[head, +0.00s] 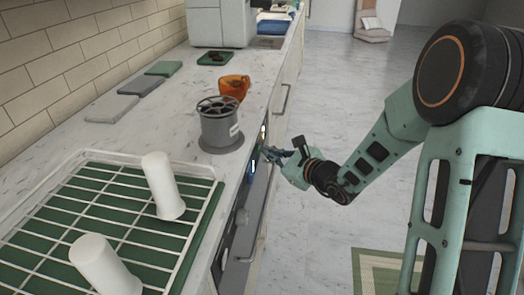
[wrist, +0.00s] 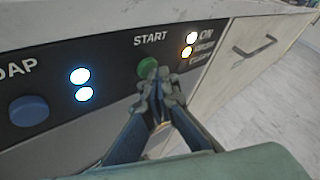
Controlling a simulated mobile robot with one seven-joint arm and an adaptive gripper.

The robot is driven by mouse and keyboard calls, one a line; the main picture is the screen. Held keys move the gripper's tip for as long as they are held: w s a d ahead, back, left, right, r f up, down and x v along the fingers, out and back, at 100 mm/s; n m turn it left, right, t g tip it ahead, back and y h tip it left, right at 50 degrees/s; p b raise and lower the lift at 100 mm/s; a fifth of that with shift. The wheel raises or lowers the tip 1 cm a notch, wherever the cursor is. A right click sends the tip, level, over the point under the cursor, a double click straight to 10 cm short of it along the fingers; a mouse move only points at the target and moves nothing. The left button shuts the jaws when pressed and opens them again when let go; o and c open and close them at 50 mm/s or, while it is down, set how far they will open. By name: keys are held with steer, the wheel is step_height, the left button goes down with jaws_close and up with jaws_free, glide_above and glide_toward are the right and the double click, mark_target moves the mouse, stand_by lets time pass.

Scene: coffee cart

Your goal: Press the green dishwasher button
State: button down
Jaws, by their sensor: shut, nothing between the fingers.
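The green button (wrist: 147,66) sits under the word START on the dark dishwasher panel (wrist: 110,62) in the wrist view. My gripper (wrist: 160,82) is shut and empty, its fingertips at the lower right edge of the button and covering part of it. I cannot tell whether they touch it. In the head view my gripper (head: 270,154) reaches from the right to the dishwasher front (head: 240,214) under the counter edge. The button itself cannot be made out there.
A blue knob (wrist: 28,110) and lit lights (wrist: 80,76) are left of the button; more lights (wrist: 191,38) are right. On the counter are a dish rack (head: 70,223) with white cups (head: 162,186), a grey spool-like object (head: 220,126) and an orange cup (head: 235,87).

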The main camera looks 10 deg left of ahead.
steer(key=shift+s+d, duration=0.1)
steer(key=shift+d, duration=0.7)
steer(key=shift+d, duration=0.15)
steer(key=d, duration=0.4)
steer(key=shift+d, duration=0.4)
